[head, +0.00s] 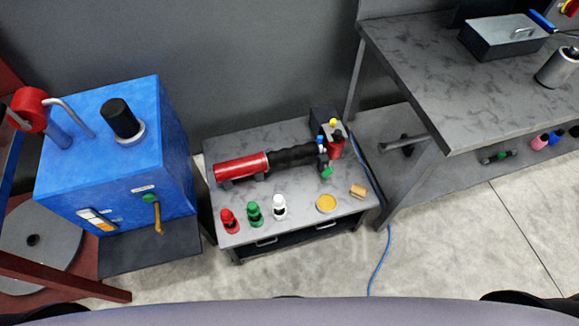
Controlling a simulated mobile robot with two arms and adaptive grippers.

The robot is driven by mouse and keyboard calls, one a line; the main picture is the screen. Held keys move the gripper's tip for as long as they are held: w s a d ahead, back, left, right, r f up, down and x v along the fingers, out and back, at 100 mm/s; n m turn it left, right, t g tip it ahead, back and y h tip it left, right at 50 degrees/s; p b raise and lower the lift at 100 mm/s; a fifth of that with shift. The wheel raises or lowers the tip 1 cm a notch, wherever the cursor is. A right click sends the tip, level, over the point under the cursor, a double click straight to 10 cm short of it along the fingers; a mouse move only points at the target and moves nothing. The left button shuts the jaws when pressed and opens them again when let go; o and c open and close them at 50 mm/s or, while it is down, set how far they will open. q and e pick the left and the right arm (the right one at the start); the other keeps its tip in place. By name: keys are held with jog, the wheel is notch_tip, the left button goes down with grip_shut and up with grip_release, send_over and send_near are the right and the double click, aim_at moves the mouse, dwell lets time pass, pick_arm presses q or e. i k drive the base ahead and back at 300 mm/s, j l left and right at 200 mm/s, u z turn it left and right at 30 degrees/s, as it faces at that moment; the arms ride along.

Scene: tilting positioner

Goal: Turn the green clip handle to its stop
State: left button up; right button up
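A small green part (327,171), which looks like the green clip handle, sits at the right end of the long red-and-black tool (241,166) on the low grey table (300,222). It is small, and I cannot tell its exact angle. Beside it are a red canister (335,147) and small blue and yellow parts. Neither of my grippers is in view.
Red, green and white bottles (279,207) stand along the table's front, with a yellow round tin (326,204) and a small orange-brown block (358,191). A blue machine (95,165) stands left, a taller workbench (470,85) right. A blue hose (380,262) crosses the floor.

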aim_at(328, 171)
jog(key=l+u, duration=0.25)
jog(key=u, duration=0.2)
jog(key=i+l+u, duration=0.1)
jog(key=l+u, duration=0.15)
jog(key=u, duration=0.2)
jog(key=l+u, duration=0.25)
jog(key=u, duration=0.25)
jog(key=k+l+u, duration=0.1)
jog(key=l+u, duration=0.15)
jog(key=u, duration=0.2)
jog(key=k+l+u, duration=0.1)
jog(key=u, duration=0.35)
jog(key=l, duration=0.1)
